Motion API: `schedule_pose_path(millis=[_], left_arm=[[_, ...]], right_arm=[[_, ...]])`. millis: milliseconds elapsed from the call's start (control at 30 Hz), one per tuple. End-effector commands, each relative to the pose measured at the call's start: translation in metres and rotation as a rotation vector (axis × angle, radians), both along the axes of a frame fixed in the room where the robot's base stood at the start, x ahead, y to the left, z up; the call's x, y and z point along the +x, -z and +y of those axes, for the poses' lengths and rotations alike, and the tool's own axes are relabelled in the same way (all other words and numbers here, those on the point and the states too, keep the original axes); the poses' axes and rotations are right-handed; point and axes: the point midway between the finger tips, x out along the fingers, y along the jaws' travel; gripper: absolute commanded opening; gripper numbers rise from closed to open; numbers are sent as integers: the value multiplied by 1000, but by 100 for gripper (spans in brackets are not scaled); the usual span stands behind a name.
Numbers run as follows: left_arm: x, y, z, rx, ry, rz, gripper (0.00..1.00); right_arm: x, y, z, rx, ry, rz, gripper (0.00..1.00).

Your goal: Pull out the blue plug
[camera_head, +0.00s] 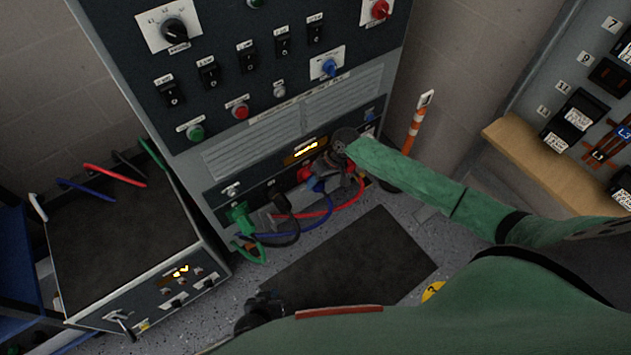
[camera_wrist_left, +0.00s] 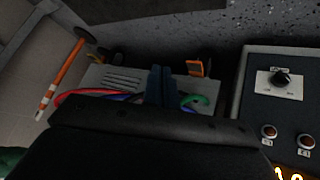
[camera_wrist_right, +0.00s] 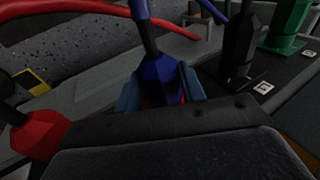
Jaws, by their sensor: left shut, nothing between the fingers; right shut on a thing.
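The blue plug (camera_head: 317,184) is at the lower front of the tall cabinet, between the red plug (camera_head: 304,174) and the black plug (camera_head: 281,202). My right gripper (camera_head: 327,176) reaches it from the right. In the right wrist view the fingers stand on both sides of the blue plug (camera_wrist_right: 161,80) and are shut on it. Its cable runs up and away. The plug's lower end is hidden behind the gripper body, so I cannot tell how it sits in its socket. My left gripper (camera_wrist_left: 160,85) is shut and empty, low over the floor in front of the cabinet.
The green plug (camera_head: 240,215) is left of the black one, and the red plug (camera_wrist_right: 40,135) is close beside my right gripper. Loose cables hang below. A dark mat (camera_head: 350,262) lies on the floor. A low box (camera_head: 125,240) stands left, an orange-white post (camera_head: 416,125) right.

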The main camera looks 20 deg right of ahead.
Motion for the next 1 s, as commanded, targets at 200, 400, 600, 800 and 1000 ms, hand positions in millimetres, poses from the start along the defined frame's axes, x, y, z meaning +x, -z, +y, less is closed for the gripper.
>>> schedule_pose_path(millis=[200,400,600,800,1000], left_arm=[[1,-12,0,0,1,4,0],[1,-19,-1,1,5,13,0],[4,-31,-1,0,7,16,0],[5,-41,-2,1,10,24,0],[6,-49,-2,3,14,34,0]], right_arm=[[0,-2,0,-32,1,-11,13],[0,0,0,-52,1,-19,13],[0,0,0,-62,0,-23,13],[0,0,0,-73,1,-26,13],[0,0,0,-83,1,-30,13]])
